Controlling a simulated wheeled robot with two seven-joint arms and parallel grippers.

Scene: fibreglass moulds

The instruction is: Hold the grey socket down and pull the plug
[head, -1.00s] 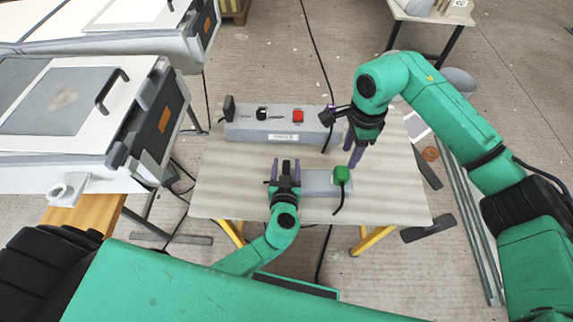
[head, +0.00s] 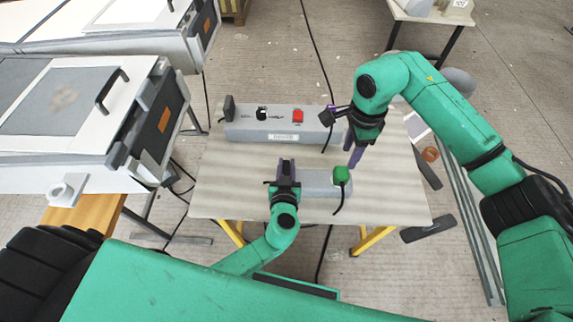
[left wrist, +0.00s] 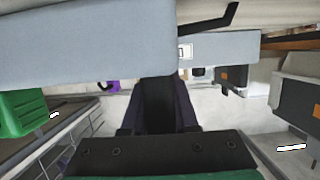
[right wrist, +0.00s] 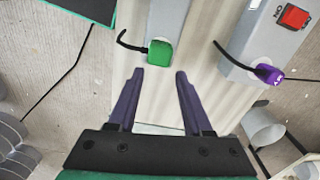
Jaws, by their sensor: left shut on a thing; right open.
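The grey socket (head: 318,182) is a box lying near the front of the table. The green plug (head: 340,175) sits in its right end, with a black cable trailing from it. My left gripper (head: 286,165) is shut on the socket's left end. In the left wrist view, the socket (left wrist: 90,45) fills the upper left, with the plug (left wrist: 22,112) at its far left. My right gripper (head: 352,150) is open and empty, above the table behind the plug. In the right wrist view, the plug (right wrist: 160,52) lies just beyond the open fingertips (right wrist: 158,75).
A longer grey box (head: 245,132) with a red switch (head: 298,116) stands at the back of the table (head: 225,190). A purple plug (right wrist: 268,73) is at its end. A mould with a black handle (head: 112,90) stands at the left. The table's front right is clear.

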